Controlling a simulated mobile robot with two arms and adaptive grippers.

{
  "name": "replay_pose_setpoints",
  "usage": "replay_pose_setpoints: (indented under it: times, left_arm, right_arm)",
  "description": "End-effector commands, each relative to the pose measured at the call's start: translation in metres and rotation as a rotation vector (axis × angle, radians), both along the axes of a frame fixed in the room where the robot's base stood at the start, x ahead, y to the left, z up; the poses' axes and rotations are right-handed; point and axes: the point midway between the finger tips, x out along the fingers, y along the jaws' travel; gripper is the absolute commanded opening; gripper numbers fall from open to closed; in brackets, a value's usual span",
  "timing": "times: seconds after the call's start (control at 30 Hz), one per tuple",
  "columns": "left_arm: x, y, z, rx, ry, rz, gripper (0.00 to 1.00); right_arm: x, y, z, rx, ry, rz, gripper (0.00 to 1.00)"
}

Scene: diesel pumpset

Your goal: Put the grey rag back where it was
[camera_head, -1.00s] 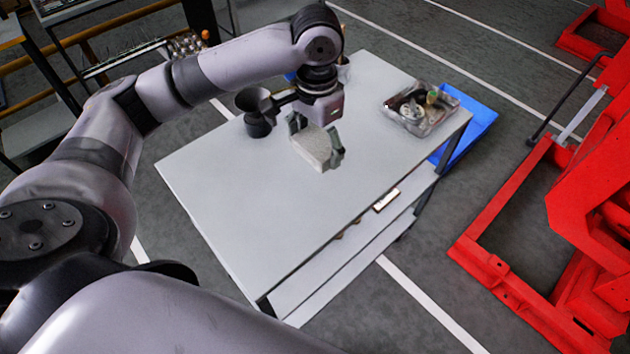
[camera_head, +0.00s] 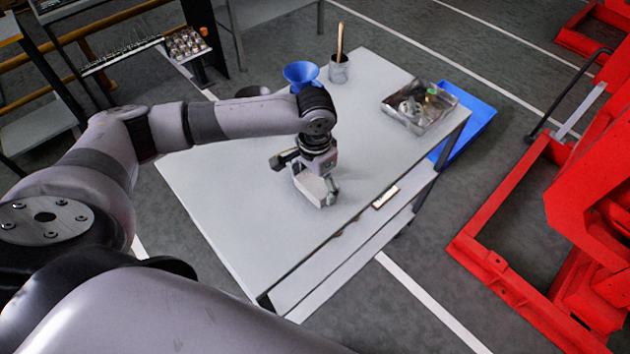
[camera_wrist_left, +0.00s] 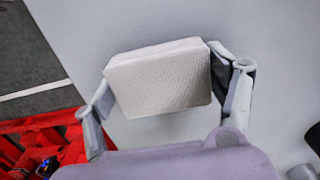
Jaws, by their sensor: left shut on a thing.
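The grey rag (camera_head: 312,185) is a pale, block-shaped folded cloth. My left gripper (camera_head: 316,192) is shut on it, over the front middle part of the grey tabletop (camera_head: 240,215). In the left wrist view the rag (camera_wrist_left: 160,78) sits between the two fingers of my left gripper (camera_wrist_left: 165,95), with the plain tabletop behind it. I cannot tell whether the rag touches the table. My right gripper is not in view.
A metal tray (camera_head: 438,122) with parts stands at the table's right end. A blue funnel (camera_head: 301,73) and a grey pot (camera_head: 339,72) with a wooden handle stand at the back. A blue bin (camera_head: 478,118) is beside the table. The table's left part is clear.

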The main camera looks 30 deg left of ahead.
Motion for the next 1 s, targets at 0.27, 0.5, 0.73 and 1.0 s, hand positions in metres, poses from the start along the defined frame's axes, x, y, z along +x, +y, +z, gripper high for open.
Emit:
replay_pose_setpoints:
  times: [0.27, 0.5, 0.73, 1.0]
  left_arm:
    - [0.0, 0.0, -0.002, -0.001, -0.001, 0.0, 0.81]
    - [0.0, 0.0, -0.002, 0.0, -0.001, 0.0, 0.97]
    - [0.0, 0.0, -0.002, 0.0, 0.0, 0.0, 0.99]
    - [0.001, -0.001, 0.011, -0.001, -0.004, -0.001, 0.99]
  right_arm:
    - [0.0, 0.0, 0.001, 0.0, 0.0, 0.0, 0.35]
    - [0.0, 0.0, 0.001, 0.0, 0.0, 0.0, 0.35]
    - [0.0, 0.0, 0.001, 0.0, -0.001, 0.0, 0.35]
    - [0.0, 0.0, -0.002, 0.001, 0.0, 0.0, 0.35]
